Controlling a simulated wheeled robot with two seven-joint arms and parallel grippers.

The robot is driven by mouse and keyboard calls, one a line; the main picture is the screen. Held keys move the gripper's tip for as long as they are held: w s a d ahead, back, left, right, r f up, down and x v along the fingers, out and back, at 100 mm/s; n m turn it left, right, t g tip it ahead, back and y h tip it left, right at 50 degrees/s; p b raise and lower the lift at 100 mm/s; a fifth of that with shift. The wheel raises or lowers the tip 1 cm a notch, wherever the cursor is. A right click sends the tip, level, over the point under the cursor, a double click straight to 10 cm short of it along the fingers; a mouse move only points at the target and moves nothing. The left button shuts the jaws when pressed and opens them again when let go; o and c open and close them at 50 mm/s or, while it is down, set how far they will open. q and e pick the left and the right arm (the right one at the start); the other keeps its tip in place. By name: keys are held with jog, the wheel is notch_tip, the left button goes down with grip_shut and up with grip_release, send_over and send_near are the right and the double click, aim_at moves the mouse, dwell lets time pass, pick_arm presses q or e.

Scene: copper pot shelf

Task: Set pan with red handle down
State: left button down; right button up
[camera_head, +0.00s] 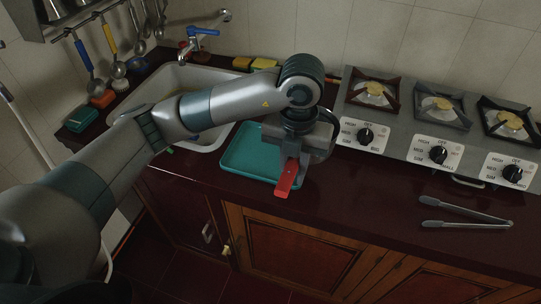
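The red handle (287,178) of the pan points toward the front edge of the counter, by the right edge of the teal tray (248,158). My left gripper (292,152) points down directly over the handle's far end. My own arm and gripper hide most of the pan. Its fingertips are not clear, so I cannot tell whether they are closed on the handle or whether the pan touches the counter. My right gripper is not in view.
A stove (412,130) with several burners and knobs stands to the right. Metal tongs (466,218) lie on the dark counter (385,205) in front of it. A sink (160,86) with a blue-handled tap (203,32) is to the left. Utensils hang at upper left. The counter between handle and tongs is clear.

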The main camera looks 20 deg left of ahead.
pick_arm(q)
jog(key=w+a+f+p, duration=0.1)
jog(key=a+f, duration=0.1)
jog(key=a, duration=0.1)
jog(key=w+a+f+p, duration=0.1)
jog(key=a+f, duration=0.1)
jog(key=a, duration=0.2)
jog(key=w+a+f+p, duration=0.1)
jog(key=a+f+p, duration=0.1)
jog(key=a, duration=0.2)
jog(key=shift+w+f, duration=0.25)
jog(key=shift+f, duration=0.15)
jog(key=shift+a, duration=0.1)
jog(key=shift+f, duration=0.15)
notch_tip(320, 180, down, 2)
jog(key=shift+f+p, duration=0.2)
jog(key=shift+p, duration=0.75)
jog(key=shift+f, duration=0.8)
